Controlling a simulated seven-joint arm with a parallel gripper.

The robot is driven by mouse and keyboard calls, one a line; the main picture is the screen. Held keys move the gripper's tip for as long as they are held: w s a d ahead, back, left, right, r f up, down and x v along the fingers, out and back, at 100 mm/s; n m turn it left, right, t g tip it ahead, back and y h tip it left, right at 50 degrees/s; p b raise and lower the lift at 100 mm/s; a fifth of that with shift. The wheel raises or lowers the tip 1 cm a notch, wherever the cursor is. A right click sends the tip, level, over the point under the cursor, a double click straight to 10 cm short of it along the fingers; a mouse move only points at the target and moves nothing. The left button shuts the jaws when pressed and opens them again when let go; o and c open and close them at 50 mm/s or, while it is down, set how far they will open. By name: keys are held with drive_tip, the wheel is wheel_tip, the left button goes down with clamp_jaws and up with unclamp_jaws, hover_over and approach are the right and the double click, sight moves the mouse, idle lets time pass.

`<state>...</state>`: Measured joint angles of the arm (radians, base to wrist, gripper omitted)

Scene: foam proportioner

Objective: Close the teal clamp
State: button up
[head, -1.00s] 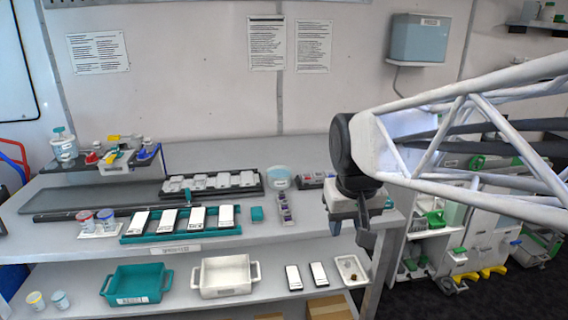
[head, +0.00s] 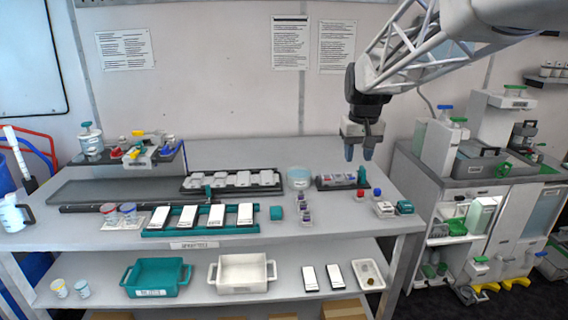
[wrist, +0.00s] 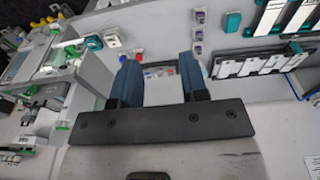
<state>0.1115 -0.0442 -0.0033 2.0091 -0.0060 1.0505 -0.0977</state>
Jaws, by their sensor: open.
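A small upright teal piece (head: 208,193) stands at the front edge of the dark rack of white blocks; it also shows in the wrist view (wrist: 297,47). Another upright teal piece (head: 362,175) stands at the right end of a small dark tray (head: 322,184). Either could be the teal clamp; both are too small to tell whether they are open. My gripper (head: 358,155) points down above the table's right part, near the second teal piece. Its blue fingers (wrist: 158,62) are apart and empty, with the small tray's contents showing between them in the wrist view.
A teal tray (head: 160,229) with white slabs lies at the front. A teal block (head: 276,213), a teal box (head: 404,207) and small red-capped items (head: 361,195) lie nearby. A cabinet (head: 470,180) stands right of the table. The back right tabletop is clear.

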drive_tip(key=w+d+f, duration=0.1)
drive_tip(key=w+d, duration=0.2)
drive_tip(key=w, duration=0.7)
drive_tip(key=g, duration=0.1)
hover_over(363, 167)
drive_tip(key=f, duration=1.5)
drive_tip(key=shift+s+a+f, duration=0.15)
drive_tip(key=shift+s+a, duration=0.1)
drive_tip(key=shift+s, duration=0.05)
drive_tip(key=shift+w+d+f, duration=0.25)
drive_tip(key=shift+w+f, duration=0.05)
drive_tip(key=shift+f, duration=3.9)
drive_tip(key=shift+c, duration=0.4)
clamp_jaws()
